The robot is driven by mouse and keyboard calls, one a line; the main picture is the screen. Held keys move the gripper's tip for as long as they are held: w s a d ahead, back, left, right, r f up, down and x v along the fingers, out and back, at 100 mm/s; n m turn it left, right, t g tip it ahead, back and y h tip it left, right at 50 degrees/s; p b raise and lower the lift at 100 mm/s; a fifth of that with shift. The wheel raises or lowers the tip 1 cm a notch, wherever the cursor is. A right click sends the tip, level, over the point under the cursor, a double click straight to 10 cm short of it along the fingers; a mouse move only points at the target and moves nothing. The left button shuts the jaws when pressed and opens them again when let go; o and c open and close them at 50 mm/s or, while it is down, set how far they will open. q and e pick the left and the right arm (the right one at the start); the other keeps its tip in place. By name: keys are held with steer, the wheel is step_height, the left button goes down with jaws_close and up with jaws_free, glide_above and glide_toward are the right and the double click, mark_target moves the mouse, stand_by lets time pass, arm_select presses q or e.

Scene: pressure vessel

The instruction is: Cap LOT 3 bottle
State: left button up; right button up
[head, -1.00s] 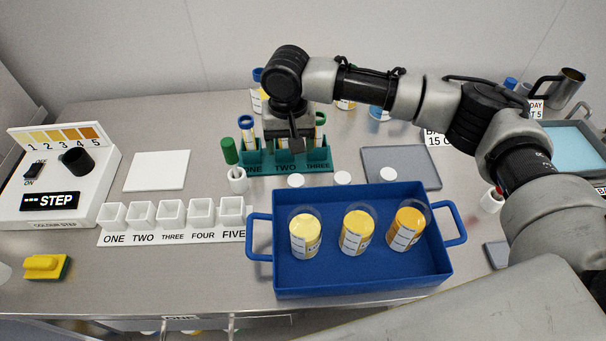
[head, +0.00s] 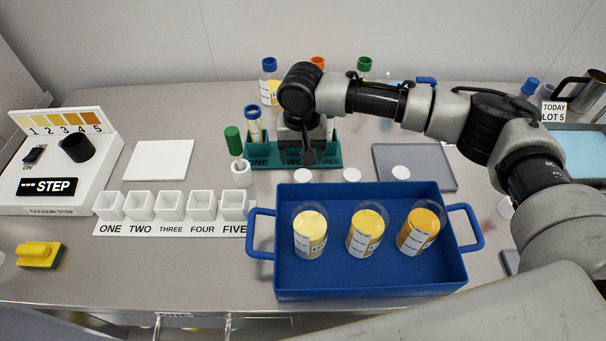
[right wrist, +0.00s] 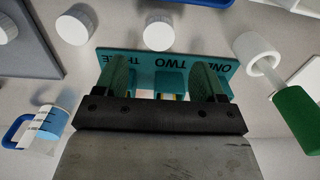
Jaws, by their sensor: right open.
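Three clear bottles with yellow to amber contents and white labels stand upright in the blue tray (head: 370,284): left (head: 310,235), middle (head: 366,236) and right (head: 420,234). I see no caps on them, and I cannot read their lot numbers. Three white caps lie behind the tray: left (head: 303,176), middle (head: 352,175) and right (head: 400,172). They also show at the top of the right wrist view, one of them (right wrist: 158,32) ahead of the fingers. My right gripper (head: 308,157) is open and empty in front of the teal rack (head: 262,162), hiding part of it. My left gripper is out of view.
The rack holds a blue-capped tube (head: 253,122). A green-handled tool (head: 233,140) stands in a white holder beside it. Capped bottles (head: 269,88) stand behind. White cups (head: 171,206), a grey mat (head: 437,180) and the STEP device (head: 50,170) surround. The white pad's area is clear.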

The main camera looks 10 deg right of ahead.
mark_target(303, 173)
steer(key=shift+f, duration=1.05)
step_height(303, 173, down, 4)
steer(key=shift+d+f+p, duration=0.1)
steer(key=shift+p, duration=0.65)
steer(key=shift+f, duration=0.55)
steer(key=shift+c, duration=0.5)
steer(key=c, duration=0.8)
